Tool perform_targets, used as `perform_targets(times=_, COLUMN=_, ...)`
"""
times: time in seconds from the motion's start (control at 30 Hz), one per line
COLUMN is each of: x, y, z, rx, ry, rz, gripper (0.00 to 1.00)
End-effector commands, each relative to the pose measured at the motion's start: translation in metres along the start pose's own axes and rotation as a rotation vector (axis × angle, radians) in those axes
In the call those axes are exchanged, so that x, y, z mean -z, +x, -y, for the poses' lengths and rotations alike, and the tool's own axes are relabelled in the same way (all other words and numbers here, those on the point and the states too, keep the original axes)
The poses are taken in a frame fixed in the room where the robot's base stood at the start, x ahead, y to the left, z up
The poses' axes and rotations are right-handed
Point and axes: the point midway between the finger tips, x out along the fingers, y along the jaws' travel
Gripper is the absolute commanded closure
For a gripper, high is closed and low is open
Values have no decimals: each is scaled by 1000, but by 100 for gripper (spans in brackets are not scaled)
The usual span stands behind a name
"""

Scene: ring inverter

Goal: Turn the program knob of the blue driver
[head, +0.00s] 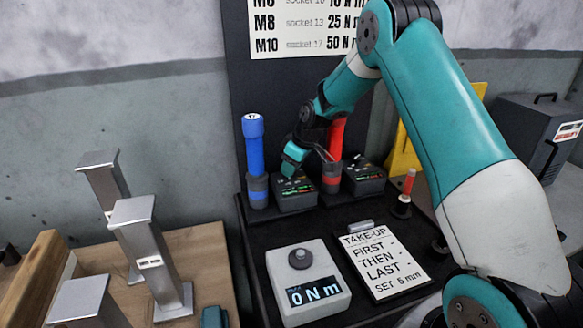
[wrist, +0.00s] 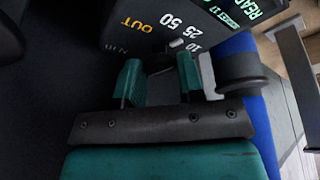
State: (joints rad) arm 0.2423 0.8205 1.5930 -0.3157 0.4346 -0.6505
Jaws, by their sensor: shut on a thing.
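The blue driver (head: 254,150) stands upright at the back left of the black bench, with "17" on its top. Its dark control box (head: 296,197) sits just right of it; in the wrist view the box face (wrist: 150,22) shows "OUT", "10 25 50" and a green "READY" display. My gripper (head: 291,162) is at this box, pointing down. In the wrist view its two teal fingers (wrist: 160,74) stand a little apart, shut on the grey program knob (wrist: 158,66), which is mostly hidden between them. The blue driver's body (wrist: 238,48) is close beside the right finger.
The red driver (head: 337,135) and its box (head: 364,180) stand close to the right of my gripper. A torque tester (head: 309,277) reading "0 N m" and a "TAKE-UP" card (head: 382,262) lie in front. Metal posts (head: 150,255) stand on the wooden table at left.

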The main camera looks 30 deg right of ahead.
Motion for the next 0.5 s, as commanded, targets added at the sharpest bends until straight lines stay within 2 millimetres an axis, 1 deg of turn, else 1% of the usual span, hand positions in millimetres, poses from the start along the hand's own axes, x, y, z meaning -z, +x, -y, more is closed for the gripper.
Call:
perform_targets(times=0.2, x=0, y=0, z=-1, rx=16, ry=-42, rz=0, gripper=88)
perform_targets(times=0.5, x=0, y=-1, z=-1, rx=20, ry=-50, rz=-1, gripper=88)
